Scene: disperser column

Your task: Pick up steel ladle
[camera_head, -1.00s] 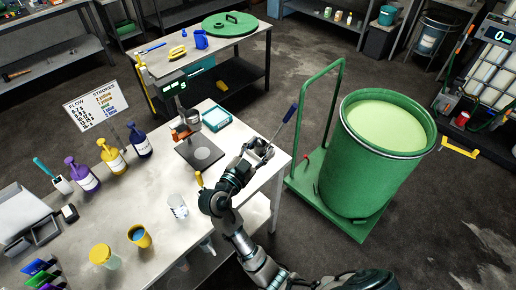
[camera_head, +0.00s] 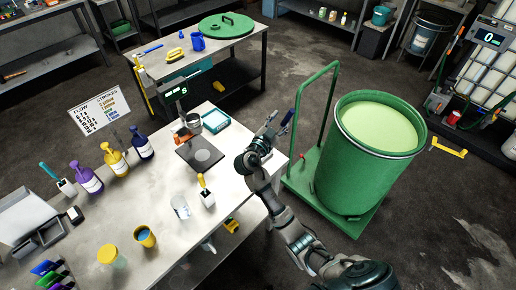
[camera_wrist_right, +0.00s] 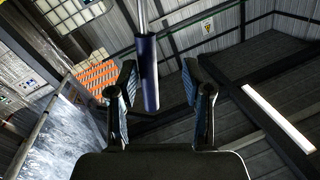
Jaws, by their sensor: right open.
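The steel ladle shows its dark blue handle (camera_head: 288,117) near the table's right corner in the head view; its lower part is hidden by my gripper. In the right wrist view the blue handle (camera_wrist_right: 150,75) hangs from the top with a piece of the steel shaft (camera_wrist_right: 142,15), lying between the two fingers. My right gripper (camera_head: 274,129) is open beside the handle; the wrist view shows its fingers (camera_wrist_right: 158,80) spread, with gaps on both sides of the handle. My left gripper is not in view.
A green drum (camera_head: 362,170) on a green cart (camera_head: 300,185) stands right of the table (camera_head: 120,215). The cart's upright rail (camera_head: 334,100) is close to my gripper. A scale (camera_head: 187,150), a teal tray (camera_head: 216,121) and pump bottles (camera_head: 115,160) stand on the table.

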